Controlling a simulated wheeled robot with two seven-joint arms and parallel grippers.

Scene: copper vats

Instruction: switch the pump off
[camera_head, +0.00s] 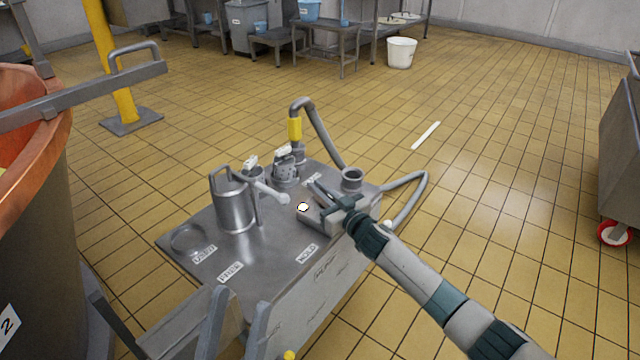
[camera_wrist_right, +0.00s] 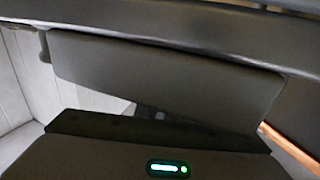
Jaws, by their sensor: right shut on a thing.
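The pump's switch box (camera_head: 310,222) is a low grey box on the right part of a steel table top (camera_head: 262,262). A small round lamp (camera_head: 302,207) glows white at its left end. My right gripper (camera_head: 321,198) reaches in from the lower right and is shut at the top of this box. The small switch part between its fingers is mostly hidden by them. The right wrist view shows dark surfaces very close and a lit green light (camera_wrist_right: 168,168); I cannot tell which part carries it. My left gripper is not in view.
A steel jug (camera_head: 235,205), a valve with a white-tipped lever (camera_head: 265,190) and a hose with a yellow band (camera_head: 295,130) stand left of and behind the box. A copper vat (camera_head: 40,150) rises at the left. The tiled floor at the right is mostly clear.

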